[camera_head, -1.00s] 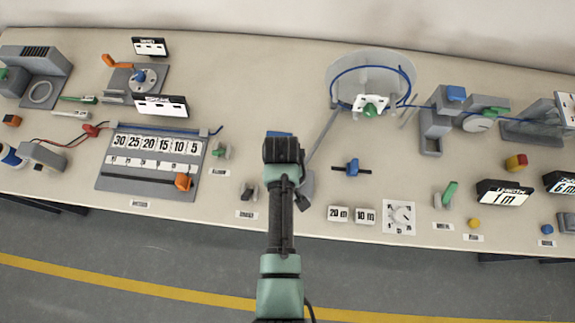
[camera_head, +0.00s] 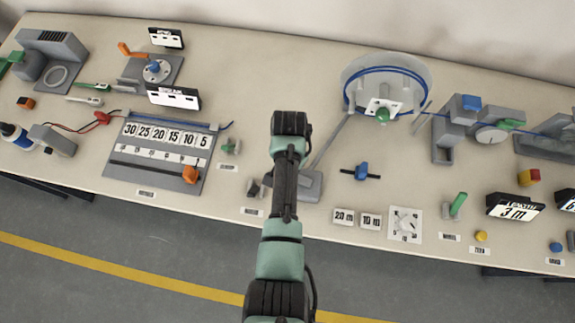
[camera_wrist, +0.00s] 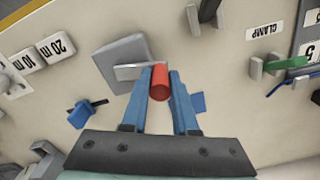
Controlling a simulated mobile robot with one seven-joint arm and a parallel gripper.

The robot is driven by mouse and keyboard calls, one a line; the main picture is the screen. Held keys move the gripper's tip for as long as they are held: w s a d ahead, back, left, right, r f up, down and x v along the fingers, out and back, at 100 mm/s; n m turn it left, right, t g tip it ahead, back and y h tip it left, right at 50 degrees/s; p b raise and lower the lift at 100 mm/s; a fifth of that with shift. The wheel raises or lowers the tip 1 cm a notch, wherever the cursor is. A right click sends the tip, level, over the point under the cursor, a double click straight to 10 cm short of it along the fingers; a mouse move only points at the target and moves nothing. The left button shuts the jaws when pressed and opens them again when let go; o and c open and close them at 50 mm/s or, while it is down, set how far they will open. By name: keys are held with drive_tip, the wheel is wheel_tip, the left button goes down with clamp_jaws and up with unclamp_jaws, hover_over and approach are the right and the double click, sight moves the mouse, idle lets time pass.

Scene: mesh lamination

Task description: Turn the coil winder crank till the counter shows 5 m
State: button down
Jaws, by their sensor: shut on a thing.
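The crank has a red handle (camera_wrist: 160,83) on a grey arm (camera_wrist: 128,72) over a grey base (camera_wrist: 112,62). In the wrist view my gripper (camera_wrist: 160,76) has its two blue fingers shut on the red handle. In the head view my wrist hides the fingers and the handle; a corner of the grey base (camera_head: 312,186) shows beside my arm. The clear coil reel (camera_head: 415,68) carries blue cable (camera_head: 385,70) and stands behind, to the right. The counter (camera_head: 514,208) at the right reads 3 m.
A second display (camera_head: 567,200) at the right edge is cut off and shows a 6. A blue-handled part (camera_head: 361,171), 20 m and 10 m tags (camera_head: 344,216) and a dial (camera_head: 405,225) lie right of my arm. A numbered board (camera_head: 160,150) lies left. A green-handled clamp (camera_wrist: 285,63) is nearby.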

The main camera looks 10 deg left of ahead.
drive_tip(key=shift+w+d+r+m+b, duration=0.1)
drive_tip(key=shift+w+d+m+b, duration=0.3)
drive_tip(key=shift+m, duration=0.95)
drive_tip(key=shift+w+d+f+m+p, duration=0.1)
drive_tip(key=shift+w+d+m, duration=0.15)
drive_tip(key=shift+w+m, duration=0.8)
drive_tip(key=shift+w+d+r+m+b, duration=0.1)
drive_tip(key=shift+w+d+m+b, duration=0.15)
drive_tip(key=shift+m, duration=1.45)
drive_tip(key=shift+d, duration=0.1)
drive_tip(key=c, duration=0.7)
unclamp_jaws()
drive_tip(key=shift+s, duration=0.1)
wheel_tip(320, 180, up, 13)
drive_tip(key=shift+f+b, duration=0.1)
drive_tip(key=shift+b, duration=0.7)
